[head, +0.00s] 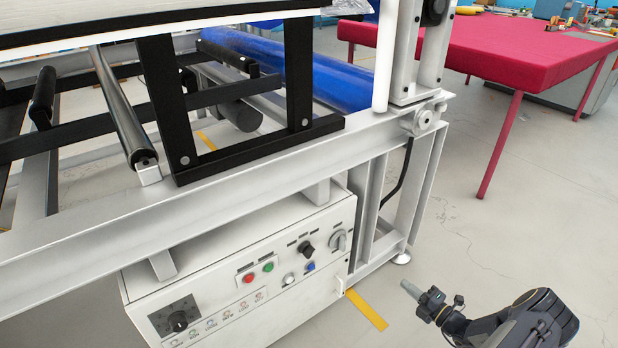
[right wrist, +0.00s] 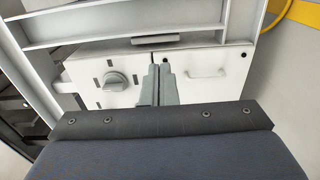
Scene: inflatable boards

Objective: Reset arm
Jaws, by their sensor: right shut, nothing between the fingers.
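My right arm comes in at the lower right of the head view. Its gripper (head: 422,297) points left, in free space to the right of the machine's control box. In the right wrist view the two grey fingers of the right gripper (right wrist: 157,84) lie together, shut with nothing between them. Behind them is a white cabinet face with a round knob (right wrist: 116,82) and a handle (right wrist: 207,70). My left gripper is not in view.
A white machine frame (head: 230,178) with a control box (head: 215,305) with buttons and knobs fills the left and middle. A blue roll (head: 330,82) lies behind it. A red table (head: 500,52) stands at the back right. Open floor (head: 520,220) lies at the right.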

